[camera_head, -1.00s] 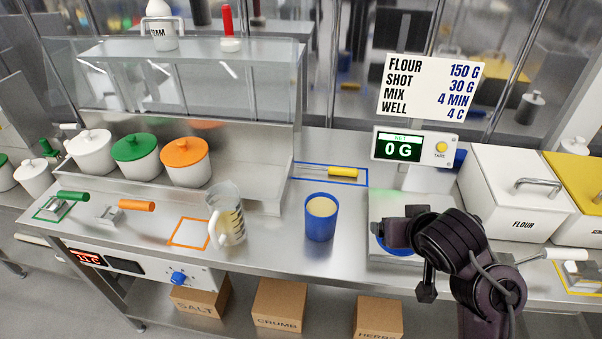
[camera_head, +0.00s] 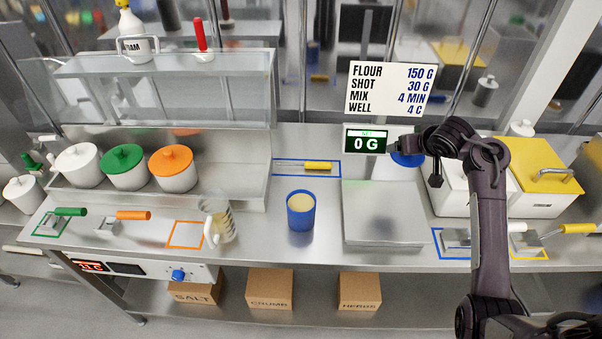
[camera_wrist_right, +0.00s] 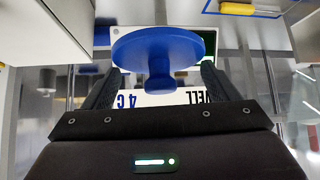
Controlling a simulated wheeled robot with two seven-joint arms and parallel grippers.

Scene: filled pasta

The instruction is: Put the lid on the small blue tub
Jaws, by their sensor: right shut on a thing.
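The small blue tub (camera_head: 301,216) stands upright and open on the counter, with pale yellow contents showing inside. My right gripper (camera_head: 404,144) is shut on the blue lid (camera_head: 408,160), which is held up near the scale display, to the right of and behind the tub. In the right wrist view the lid (camera_wrist_right: 160,48) shows as a round disc, with its knob (camera_wrist_right: 159,82) between the fingers. The lid is well apart from the tub. My left gripper is not in view.
The steel scale plate (camera_head: 385,225) right of the tub is bare. A clear jug (camera_head: 219,222) stands close left of the tub. A yellow-handled tool (camera_head: 317,165) lies behind it in a blue outline. White bins (camera_head: 535,180) stand at the right.

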